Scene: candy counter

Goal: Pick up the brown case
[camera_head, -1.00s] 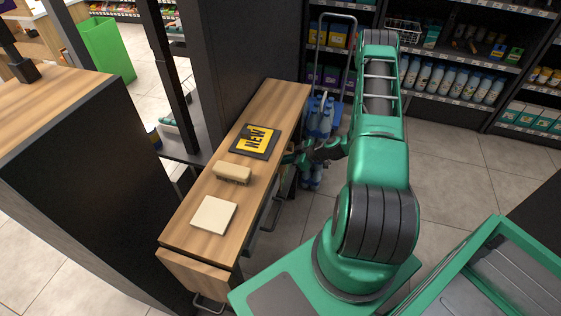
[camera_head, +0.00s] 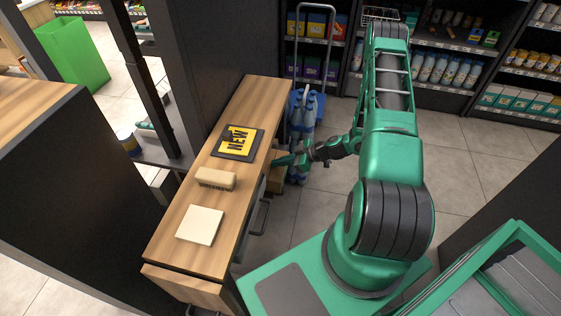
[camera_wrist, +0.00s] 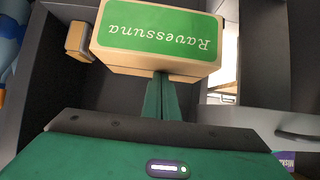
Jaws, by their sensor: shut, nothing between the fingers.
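In the wrist view, a tan-brown case (camera_wrist: 160,65) with a green label reading "Ravessuna" lies in a dark grey open compartment. It appears upside down in the picture. My gripper (camera_wrist: 164,78) is shut and empty, its fingertips at the near side of the case; I cannot tell whether they touch it. In the head view, my gripper (camera_head: 288,160) is low beside the right edge of the wooden counter (camera_head: 178,248). A brown box (camera_head: 277,183) shows partly just below it, the rest hidden by the counter and gripper.
A smaller tan box (camera_wrist: 79,41) sits left of the case. On the counter are a black and yellow "NEW" sign (camera_head: 236,143), a tan brush-like block (camera_head: 215,179) and a cream square (camera_head: 200,225). Blue bottles (camera_head: 302,125) stand close behind my gripper.

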